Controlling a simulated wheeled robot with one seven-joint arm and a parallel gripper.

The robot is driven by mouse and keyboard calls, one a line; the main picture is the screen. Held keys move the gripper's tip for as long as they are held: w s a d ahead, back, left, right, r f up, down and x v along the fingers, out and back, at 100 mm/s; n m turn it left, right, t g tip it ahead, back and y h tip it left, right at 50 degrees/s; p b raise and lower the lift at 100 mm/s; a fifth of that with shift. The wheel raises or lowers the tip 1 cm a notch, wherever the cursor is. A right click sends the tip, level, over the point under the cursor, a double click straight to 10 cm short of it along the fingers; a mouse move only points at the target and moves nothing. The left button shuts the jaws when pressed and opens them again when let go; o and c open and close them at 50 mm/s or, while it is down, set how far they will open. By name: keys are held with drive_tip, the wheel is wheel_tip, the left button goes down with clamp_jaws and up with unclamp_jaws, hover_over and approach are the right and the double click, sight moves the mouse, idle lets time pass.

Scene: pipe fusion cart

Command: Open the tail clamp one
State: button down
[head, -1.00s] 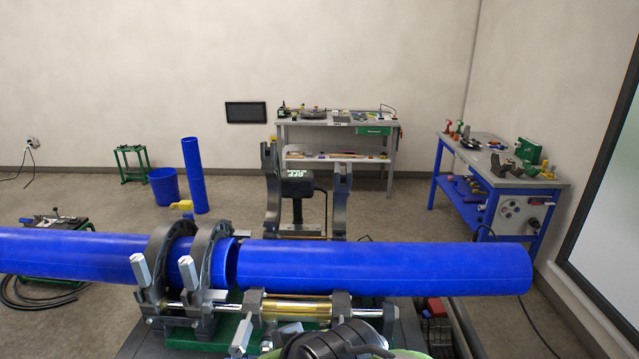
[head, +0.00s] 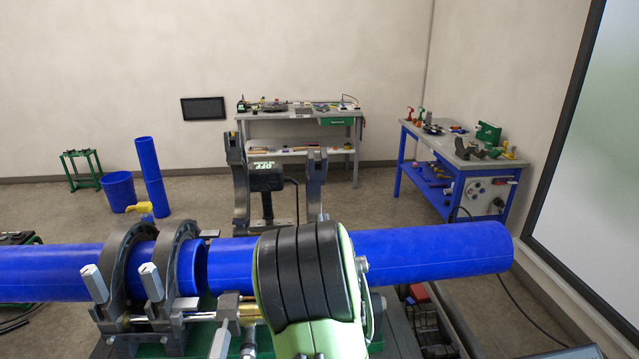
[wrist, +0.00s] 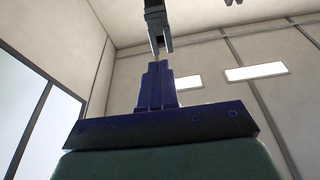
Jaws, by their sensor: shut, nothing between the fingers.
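Two dark grey clamps (head: 120,262) (head: 172,262) are closed around the left blue pipe (head: 55,272). Each has a silver block-shaped handle (head: 94,283) (head: 151,281) at its front. Two more clamp arms (head: 238,185) (head: 316,185) stand raised behind the right blue pipe (head: 430,250). I cannot tell which is tail clamp one. My gripper (wrist: 157,66) shows in the wrist view, shut and empty, pointing up the picture. A grey metal part (wrist: 157,25) appears just beyond its tips; I cannot tell what it is. My gripper is out of sight in the head view.
My green and black arm link hides the middle of the machine and part of the right pipe. A grey box with a lit OFF display (head: 264,175) stands between the raised arms. A grey bench (head: 250,125) and a blue bench (head: 455,165) stand farther back.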

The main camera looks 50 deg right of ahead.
drive_tip(key=t+p, duration=0.1)
drive_tip(key=p, duration=0.2)
approach(319, 167)
drive_tip(key=x, duration=0.5)
drive_tip(key=shift+w+d+r, duration=0.1)
drive_tip(key=shift+w+d, duration=0.1)
drive_tip(key=shift+w, duration=0.1)
drive_tip(key=shift+w+d+r, duration=0.15)
drive_tip(key=shift+w+d, duration=0.2)
drive_tip(key=shift+w, duration=0.1)
